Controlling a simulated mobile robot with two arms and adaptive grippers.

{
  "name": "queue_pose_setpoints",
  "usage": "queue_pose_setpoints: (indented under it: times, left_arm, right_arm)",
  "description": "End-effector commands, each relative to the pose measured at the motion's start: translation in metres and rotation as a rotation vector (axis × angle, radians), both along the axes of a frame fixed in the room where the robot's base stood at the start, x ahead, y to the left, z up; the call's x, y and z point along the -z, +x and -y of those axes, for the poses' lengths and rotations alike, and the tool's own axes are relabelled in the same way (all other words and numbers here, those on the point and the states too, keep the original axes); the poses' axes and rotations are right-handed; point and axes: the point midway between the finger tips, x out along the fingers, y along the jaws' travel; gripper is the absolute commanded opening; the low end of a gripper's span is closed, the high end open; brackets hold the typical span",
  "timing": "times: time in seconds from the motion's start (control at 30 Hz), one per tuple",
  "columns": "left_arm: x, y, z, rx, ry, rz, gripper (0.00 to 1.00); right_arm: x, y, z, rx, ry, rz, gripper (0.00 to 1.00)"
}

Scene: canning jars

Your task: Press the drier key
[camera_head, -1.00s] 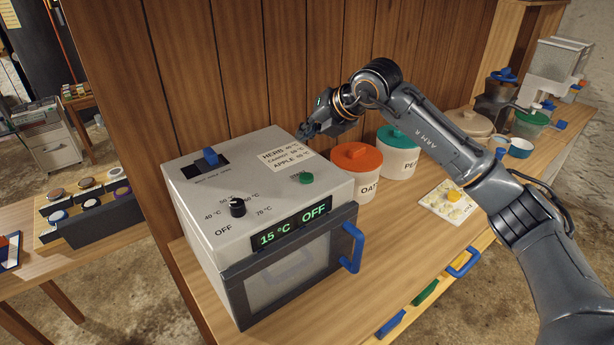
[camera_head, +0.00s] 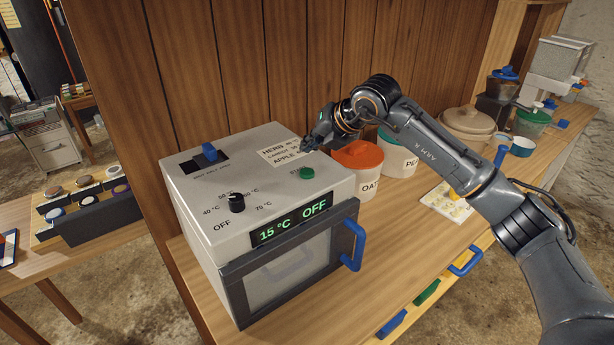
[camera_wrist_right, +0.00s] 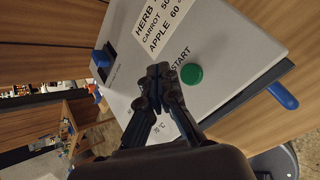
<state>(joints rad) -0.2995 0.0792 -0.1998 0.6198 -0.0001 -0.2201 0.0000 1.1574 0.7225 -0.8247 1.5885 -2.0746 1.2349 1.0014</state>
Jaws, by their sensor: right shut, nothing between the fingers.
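The drier (camera_head: 240,262) is a pale grey box with a dark-framed glass door on the wooden counter. Its display (camera_head: 291,222) reads 15 °C and OFF. The green round START key (camera_head: 307,173) is on its top, near the right edge; it also shows in the right wrist view (camera_wrist_right: 191,74). My right gripper (camera_head: 310,146) is shut and empty, above the top near the label card, behind the key in the head view. In the right wrist view its fingertips (camera_wrist_right: 158,70) appear just left of the key. I cannot tell the height gap. My left gripper is not in view.
A black knob (camera_head: 236,203) and blue slider (camera_head: 209,152) are on the drier top. The blue door handle (camera_head: 354,245) sticks out in front. An orange-lidded canister (camera_head: 358,156) stands close right of the drier. A wooden panel (camera_head: 260,70) rises behind.

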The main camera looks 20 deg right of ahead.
Motion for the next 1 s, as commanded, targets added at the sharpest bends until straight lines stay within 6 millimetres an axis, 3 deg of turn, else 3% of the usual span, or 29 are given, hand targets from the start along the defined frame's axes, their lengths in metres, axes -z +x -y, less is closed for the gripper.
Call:
queue_pose_setpoints:
  times: [0.1, 0.27, 1.0]
  left_arm:
    - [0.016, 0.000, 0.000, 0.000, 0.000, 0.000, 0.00]
    - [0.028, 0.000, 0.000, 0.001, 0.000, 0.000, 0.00]
    - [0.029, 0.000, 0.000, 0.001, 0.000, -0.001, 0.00]
  right_arm:
    - [0.025, 0.000, 0.000, -0.001, 0.000, -0.001, 0.00]
    - [0.038, 0.000, 0.000, -0.001, 0.001, 0.000, 0.00]
    - [0.040, 0.000, 0.000, -0.001, 0.001, 0.000, 0.00]
